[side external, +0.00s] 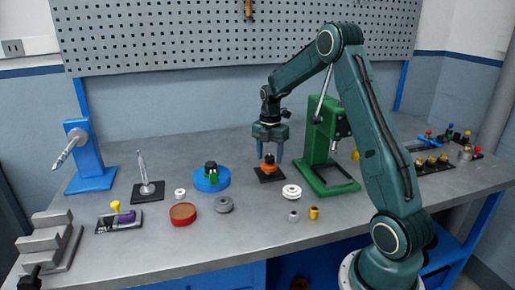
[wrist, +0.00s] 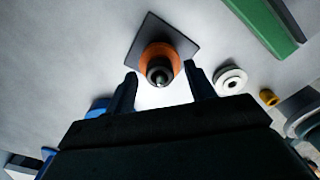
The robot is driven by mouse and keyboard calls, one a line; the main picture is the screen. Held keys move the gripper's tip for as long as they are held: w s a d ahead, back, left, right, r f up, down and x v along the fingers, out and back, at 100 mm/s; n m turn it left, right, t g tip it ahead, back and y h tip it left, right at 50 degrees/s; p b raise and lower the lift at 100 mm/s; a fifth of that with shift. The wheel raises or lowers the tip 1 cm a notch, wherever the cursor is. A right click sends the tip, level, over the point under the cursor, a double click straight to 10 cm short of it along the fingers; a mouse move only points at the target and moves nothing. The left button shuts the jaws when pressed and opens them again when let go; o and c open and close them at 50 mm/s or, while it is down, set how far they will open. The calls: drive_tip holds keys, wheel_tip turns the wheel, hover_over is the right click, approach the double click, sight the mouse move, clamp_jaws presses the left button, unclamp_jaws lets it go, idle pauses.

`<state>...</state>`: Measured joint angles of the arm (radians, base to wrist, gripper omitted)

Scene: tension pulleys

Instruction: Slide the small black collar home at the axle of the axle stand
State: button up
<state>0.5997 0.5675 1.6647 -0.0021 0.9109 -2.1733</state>
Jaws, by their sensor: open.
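The axle stand is a dark square plate (side external: 262,179), also in the wrist view (wrist: 184,42), with an orange round part (side external: 270,169) over its middle. A small black piece (side external: 269,158), which looks like the collar, sits at the top centre of the orange part. The wrist view shows it as a dark ring (wrist: 158,77) around a metal tip. Whether it is fully seated I cannot tell. My gripper (side external: 268,155) is open above the stand, pointing down. In the wrist view its two fingers lie either side of the orange part, with a gap on each side.
A green press (side external: 322,150) stands close on the right of my gripper. A white pulley (side external: 291,192), a grey ring (side external: 224,205) and a blue disc (side external: 213,181) with a green and black part lie nearby. Another dark plate with an upright rod (side external: 146,190) stands further left.

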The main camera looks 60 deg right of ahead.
wheel_tip(320, 180, up, 14)
drive_tip(key=shift+f, duration=0.25)
idle(0.4)
idle(0.3)
drive_tip(key=s+a+r+m+t, duration=0.1)
drive_tip(key=s+a+r+m, duration=0.25)
drive_tip(key=a, duration=0.55)
drive_tip(key=s+a+r+m+t, duration=0.25)
drive_tip(key=s+a+m, duration=0.25)
drive_tip(key=a, duration=0.4)
drive_tip(key=s+a+f+m+t, duration=0.1)
drive_tip(key=s+a+m, duration=0.3)
drive_tip(key=s, duration=0.3)
drive_tip(key=s+a+f+m+t, duration=0.1)
drive_tip(key=s+a+f+m, duration=0.1)
drive_tip(key=s+a+m, duration=0.3)
drive_tip(key=shift+s+a+f, duration=0.2)
drive_tip(key=shift+s+f, duration=0.05)
drive_tip(key=shift+s, duration=0.65)
drive_tip(key=shift+m, duration=0.25)
